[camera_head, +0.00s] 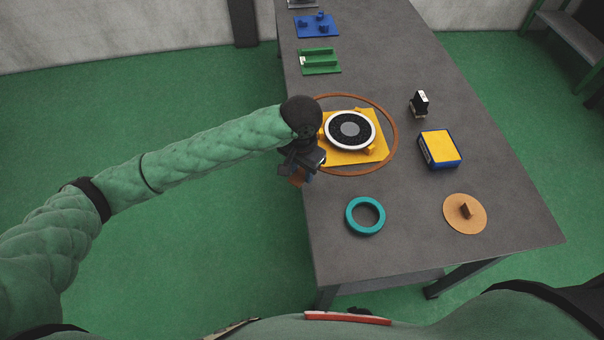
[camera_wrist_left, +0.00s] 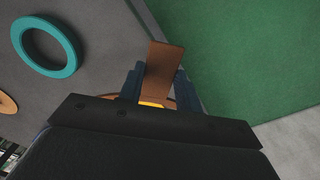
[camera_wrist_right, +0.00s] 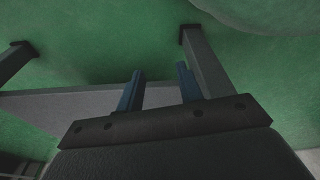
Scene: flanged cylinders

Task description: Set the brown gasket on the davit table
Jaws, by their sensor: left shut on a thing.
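The brown gasket (camera_head: 396,137) is a large thin brown ring. In the head view it loops around a yellow fixture (camera_head: 371,154) topped by a white-rimmed black disc (camera_head: 351,130); I cannot tell whether it touches the table or hangs just above. My left gripper (camera_head: 300,172) is at the ring's left side, over the table's left edge. It is shut on the gasket's brown tab, which shows between the fingers in the left wrist view (camera_wrist_left: 162,68). I take the grey table (camera_head: 420,215) as the davit table. My right gripper (camera_wrist_right: 160,88) is open and empty, near table height.
A teal ring (camera_head: 365,232), a tan disc with a brown tab (camera_head: 478,222), a yellow-and-blue box (camera_head: 439,149) and a small black-and-white block (camera_head: 419,103) stand nearby. Green (camera_head: 320,61) and blue (camera_head: 317,31) fixtures lie toward the far end. The front right corner is clear.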

